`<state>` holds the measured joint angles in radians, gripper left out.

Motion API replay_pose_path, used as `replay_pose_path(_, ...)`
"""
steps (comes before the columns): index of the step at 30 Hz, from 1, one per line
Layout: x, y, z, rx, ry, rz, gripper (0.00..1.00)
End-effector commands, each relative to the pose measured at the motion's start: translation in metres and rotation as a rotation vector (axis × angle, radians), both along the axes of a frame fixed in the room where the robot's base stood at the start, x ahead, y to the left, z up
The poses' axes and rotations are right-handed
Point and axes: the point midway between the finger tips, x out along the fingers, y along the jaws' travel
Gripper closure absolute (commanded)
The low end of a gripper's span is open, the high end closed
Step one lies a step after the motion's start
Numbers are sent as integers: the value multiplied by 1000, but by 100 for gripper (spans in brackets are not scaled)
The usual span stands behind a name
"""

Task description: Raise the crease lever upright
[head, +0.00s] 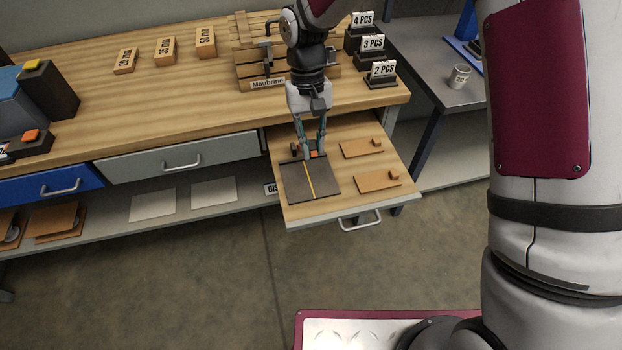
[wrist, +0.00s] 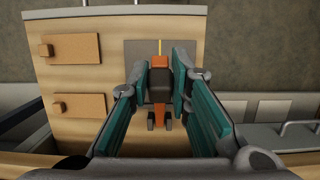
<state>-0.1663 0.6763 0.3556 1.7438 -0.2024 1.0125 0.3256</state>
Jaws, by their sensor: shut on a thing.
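The crease lever (head: 316,152) is a small orange and black piece at the back edge of a dark creasing board (head: 325,182) with a yellow line. The board lies flat in the left half of the pulled-out drawer. My gripper (head: 313,149) points down over this back edge, with its two teal-padded fingers on either side of the lever. In the wrist view the lever (wrist: 160,86) stands between the finger pads, and the gripper is shut on it. The fingers partly hide the lever in the head view, so its exact tilt is hard to tell.
The open drawer (head: 290,214) also holds two wooden plates with small knobs (head: 362,148) (head: 378,181) on its right. The bench top (head: 200,100) is behind it. A wooden rack labelled Maubrine (head: 267,85) stands close behind my gripper. Stepped "PCS" signs (head: 382,69) stand right.

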Motion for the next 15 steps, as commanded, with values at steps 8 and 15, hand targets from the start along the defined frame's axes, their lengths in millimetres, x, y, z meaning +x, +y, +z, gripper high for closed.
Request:
replay_pose_path(8, 1, 0, 1, -1, -2, -1, 93)
replay_pose_path(15, 11, 2, 5, 0, -4, -1, 93)
